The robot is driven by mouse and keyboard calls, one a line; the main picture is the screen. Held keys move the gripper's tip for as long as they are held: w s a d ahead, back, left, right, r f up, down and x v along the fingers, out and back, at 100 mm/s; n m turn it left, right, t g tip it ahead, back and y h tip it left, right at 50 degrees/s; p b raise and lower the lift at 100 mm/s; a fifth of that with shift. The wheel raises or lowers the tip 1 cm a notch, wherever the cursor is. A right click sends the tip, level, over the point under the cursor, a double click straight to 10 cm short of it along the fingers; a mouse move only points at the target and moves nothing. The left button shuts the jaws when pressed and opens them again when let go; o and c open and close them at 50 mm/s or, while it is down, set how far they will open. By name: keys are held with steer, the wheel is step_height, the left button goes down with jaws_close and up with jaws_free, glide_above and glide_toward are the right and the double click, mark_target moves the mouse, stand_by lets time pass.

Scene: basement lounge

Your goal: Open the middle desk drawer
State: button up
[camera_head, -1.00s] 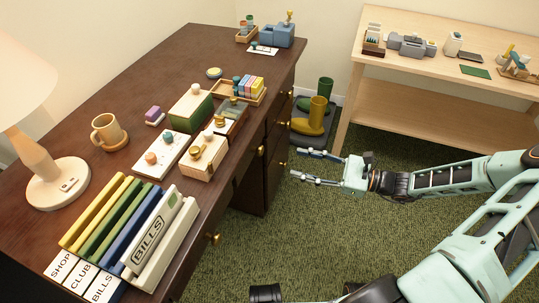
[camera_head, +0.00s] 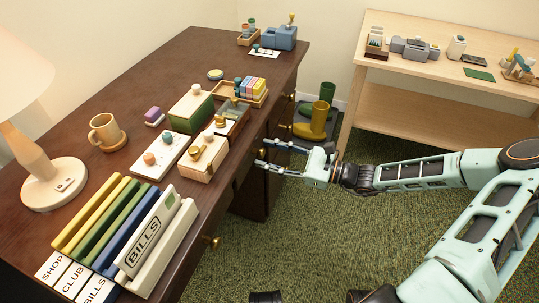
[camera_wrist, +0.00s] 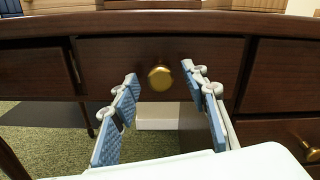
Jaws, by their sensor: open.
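The dark brown desk (camera_head: 150,65) fills the left of the head view. In the wrist view, the middle drawer (camera_wrist: 110,62) is a dark front under the desktop, with a round brass knob (camera_wrist: 160,78) at its centre. The drawer looks closed. My gripper (camera_head: 262,154) is open at the desk's front edge in the head view. In the wrist view, my gripper (camera_wrist: 163,90) has its two blue-padded fingers on either side of the knob, apart from it, with nothing between the pads that I can see.
Another drawer knob (camera_wrist: 311,151) shows at lower right in the wrist view; a left-hand knob (camera_head: 212,240) shows in the head view. Boxes and binders (camera_head: 150,235) stand near the desk edge. A light wood table (camera_head: 420,115) stands behind.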

jaws_close()
steer(key=shift+d, duration=0.15)
steer(key=p+v, duration=0.3)
steer(key=v, duration=2.5)
steer(key=shift+s+d, duration=0.15)
steer(key=shift+d, duration=0.05)
steer(key=shift+r, duration=0.1)
jaws_free()
